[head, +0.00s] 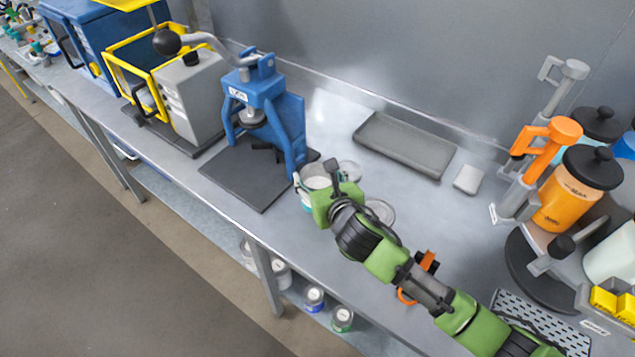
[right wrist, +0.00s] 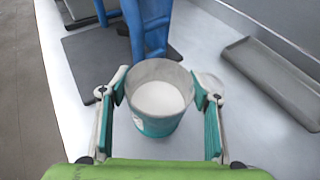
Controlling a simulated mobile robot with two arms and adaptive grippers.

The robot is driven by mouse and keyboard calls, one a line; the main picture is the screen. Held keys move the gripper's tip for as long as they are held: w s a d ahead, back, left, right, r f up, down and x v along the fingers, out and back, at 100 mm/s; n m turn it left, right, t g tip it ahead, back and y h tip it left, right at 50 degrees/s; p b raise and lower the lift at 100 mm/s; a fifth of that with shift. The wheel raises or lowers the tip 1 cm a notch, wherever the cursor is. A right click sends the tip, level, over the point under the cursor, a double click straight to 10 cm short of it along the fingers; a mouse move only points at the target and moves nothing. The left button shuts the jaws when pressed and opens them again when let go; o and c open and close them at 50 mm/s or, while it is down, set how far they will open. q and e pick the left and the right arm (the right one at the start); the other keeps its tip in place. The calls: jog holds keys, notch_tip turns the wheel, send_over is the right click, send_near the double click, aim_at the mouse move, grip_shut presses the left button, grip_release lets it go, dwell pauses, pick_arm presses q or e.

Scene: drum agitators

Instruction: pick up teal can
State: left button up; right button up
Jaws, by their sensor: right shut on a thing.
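The teal can (head: 307,203) is open-topped with white contents and is on or just above the steel bench, right of the blue press. In the right wrist view the teal can (right wrist: 157,122) sits between the fingers. My right gripper (right wrist: 160,90) is shut on it, one finger on each side. In the head view my green right arm reaches in from the lower right, and the gripper (head: 318,186) partly covers the can. I cannot tell whether the can touches the bench. My left gripper is not in view.
The blue press (head: 262,95) on a dark base plate stands left of the can. A round lid (head: 380,212) lies close on the right. A grey tray (head: 405,145) is behind. An orange container (head: 568,203) and dispensers stand at right. Several cans (head: 314,296) sit on the lower shelf.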

jog(key=s+r+b, duration=0.2)
jog(key=s+r, duration=0.8)
jog(key=s, duration=0.4)
jog(key=shift+r, duration=0.25)
jog(key=shift+d, duration=0.1)
